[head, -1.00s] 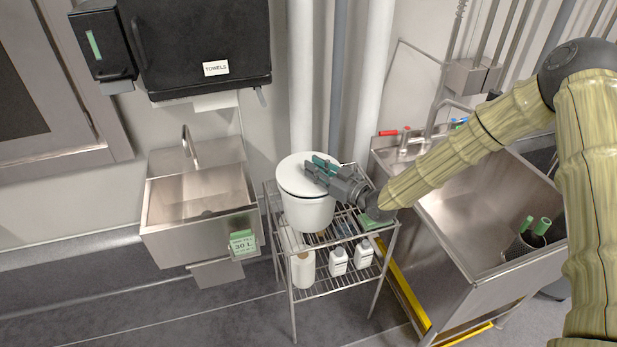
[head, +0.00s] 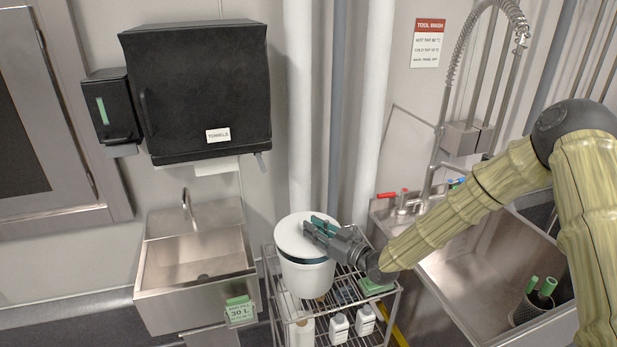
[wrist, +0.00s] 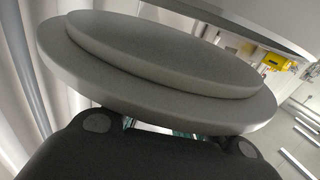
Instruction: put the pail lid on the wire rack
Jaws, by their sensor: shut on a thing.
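The white round pail lid (head: 301,238) is in my gripper (head: 318,229), whose fingers are shut on its right-hand side. The lid is a little above the white pail (head: 307,279), and a dark gap shows between lid and rim at the right. The pail stands upright on the top shelf of the wire rack (head: 345,289). In the wrist view, the lid (wrist: 160,60) fills the middle as a stepped grey disc, and the fingertips are hidden by it and the gripper body.
A green pad (head: 376,286) lies on the rack's top shelf, right of the pail. White bottles (head: 339,327) stand on the lower shelf. A small steel sink (head: 195,262) is at left; a larger sink (head: 470,262) is at right. A towel dispenser (head: 200,90) hangs above left.

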